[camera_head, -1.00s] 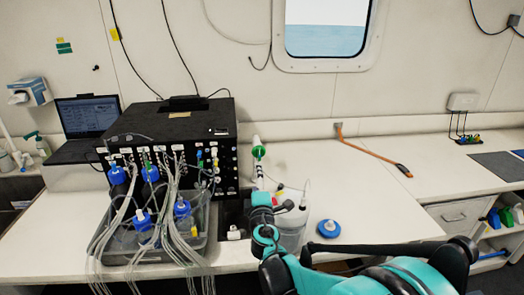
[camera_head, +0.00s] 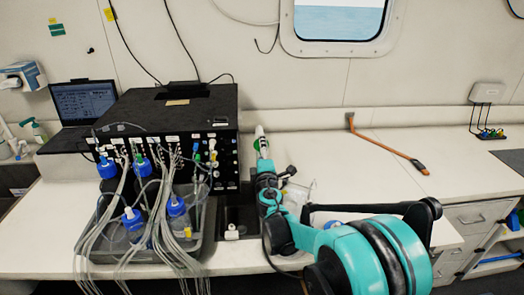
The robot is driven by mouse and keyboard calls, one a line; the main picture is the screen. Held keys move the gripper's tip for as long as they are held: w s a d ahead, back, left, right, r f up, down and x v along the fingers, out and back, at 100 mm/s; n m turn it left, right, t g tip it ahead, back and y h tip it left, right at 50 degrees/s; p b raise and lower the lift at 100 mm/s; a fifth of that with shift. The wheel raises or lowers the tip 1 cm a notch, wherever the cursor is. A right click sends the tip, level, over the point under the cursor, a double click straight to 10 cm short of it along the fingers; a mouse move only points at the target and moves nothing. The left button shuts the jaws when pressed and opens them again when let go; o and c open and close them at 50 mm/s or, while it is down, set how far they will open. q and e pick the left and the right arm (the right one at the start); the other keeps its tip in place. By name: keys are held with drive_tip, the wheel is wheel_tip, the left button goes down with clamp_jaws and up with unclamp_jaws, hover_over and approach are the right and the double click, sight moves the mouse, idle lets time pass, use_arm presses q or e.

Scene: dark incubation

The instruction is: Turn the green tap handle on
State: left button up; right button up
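A small green handle-like part (camera_head: 197,157) sits on the front panel of the black box (camera_head: 180,104), among blue, white and yellow fittings; it is too small to tell how it is turned. A white upright piece with a green part (camera_head: 261,145) stands to the right of the box, its lower part hidden by my teal arm. That arm comes in from the lower right. Its dark gripper (camera_head: 289,173) is near the white upright piece, right of the box's panel and apart from the panel fittings. Its finger opening cannot be made out. My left gripper is not in view.
Several blue-capped bottles (camera_head: 178,212) with clear tubes stand in a grey tray (camera_head: 205,248) before the box. A laptop (camera_head: 83,103) is at left. My arm partly hides a clear container (camera_head: 301,192) and a blue lid (camera_head: 332,224).

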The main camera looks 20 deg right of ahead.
drive_tip(key=shift+x, duration=0.85)
drive_tip(key=c, duration=1.2)
drive_tip(key=shift+o, duration=0.2)
drive_tip(key=shift+n, duration=0.4)
drive_tip(key=n, duration=0.3)
drive_tip(key=shift+n, duration=2.6)
